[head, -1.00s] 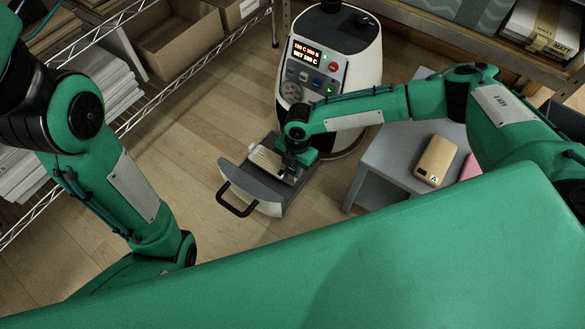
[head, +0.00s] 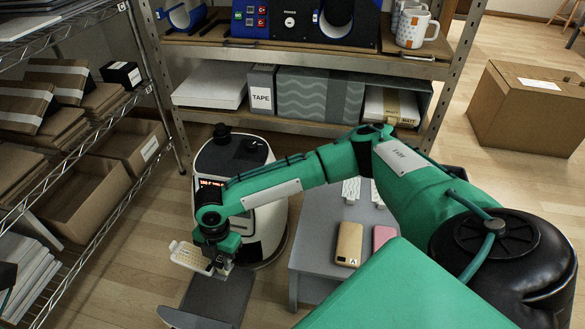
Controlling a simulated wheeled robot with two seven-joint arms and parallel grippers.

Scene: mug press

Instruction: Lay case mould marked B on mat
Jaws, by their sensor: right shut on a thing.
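My right gripper (head: 215,268) is shut on a pale, flat case mould (head: 188,257) and holds it above the pulled-out grey drawer (head: 218,298) of the white press (head: 233,165). The mould sticks out to the left of the jaws, and I cannot read a letter on it. My right arm hides part of the press front. I cannot make out a mat for certain. My left gripper is not in view.
A grey side table (head: 322,250) right of the press bears a gold case marked A (head: 348,243), a pink case (head: 383,237) and two white patterned pieces (head: 351,190). Shelving (head: 300,127) stands behind; a wire rack (head: 110,210) stands left.

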